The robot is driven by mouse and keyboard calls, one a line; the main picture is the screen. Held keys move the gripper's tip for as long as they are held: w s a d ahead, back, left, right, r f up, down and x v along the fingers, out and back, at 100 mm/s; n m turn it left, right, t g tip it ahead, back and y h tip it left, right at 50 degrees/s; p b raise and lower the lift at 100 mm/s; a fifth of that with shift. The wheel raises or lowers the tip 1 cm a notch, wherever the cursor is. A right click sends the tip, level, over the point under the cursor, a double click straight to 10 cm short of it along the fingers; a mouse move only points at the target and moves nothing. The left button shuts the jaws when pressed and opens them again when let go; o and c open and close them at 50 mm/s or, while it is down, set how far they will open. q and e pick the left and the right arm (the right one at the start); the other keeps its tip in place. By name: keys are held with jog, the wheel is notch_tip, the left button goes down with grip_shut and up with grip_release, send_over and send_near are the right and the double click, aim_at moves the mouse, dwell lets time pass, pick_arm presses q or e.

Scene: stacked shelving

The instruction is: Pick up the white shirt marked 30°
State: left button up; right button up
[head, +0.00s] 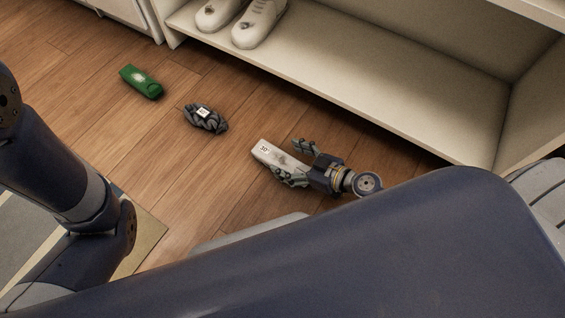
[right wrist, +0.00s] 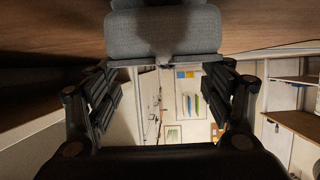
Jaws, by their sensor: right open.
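The white shirt (head: 264,153), a small folded pale block marked 30°, lies on the wooden floor in front of the shelf. My right gripper (head: 288,161) comes from the right with its fingers spread, one beyond the shirt and one on its near side. Part of the shirt shows between them; whether they touch it I cannot tell. In the right wrist view the fingers (right wrist: 163,98) stand wide apart, and a shaded grey folded cloth shows at the top, which I cannot surely identify. My left gripper is not in view.
A dark grey bundle with a white tag (head: 205,119) and a green folded item (head: 142,83) lie on the floor to the left. White shoes (head: 258,25) stand on the low cream shelf (head: 400,85). Bare floor separates these items.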

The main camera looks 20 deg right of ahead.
aim_at(276, 156)
jog(key=shift+b+x, duration=0.45)
jog(key=shift+x, duration=2.65)
jog(key=shift+s+a+f, duration=0.15)
jog(key=shift+s, duration=0.05)
jog(key=c, duration=1.2)
jog(key=shift+o, duration=0.2)
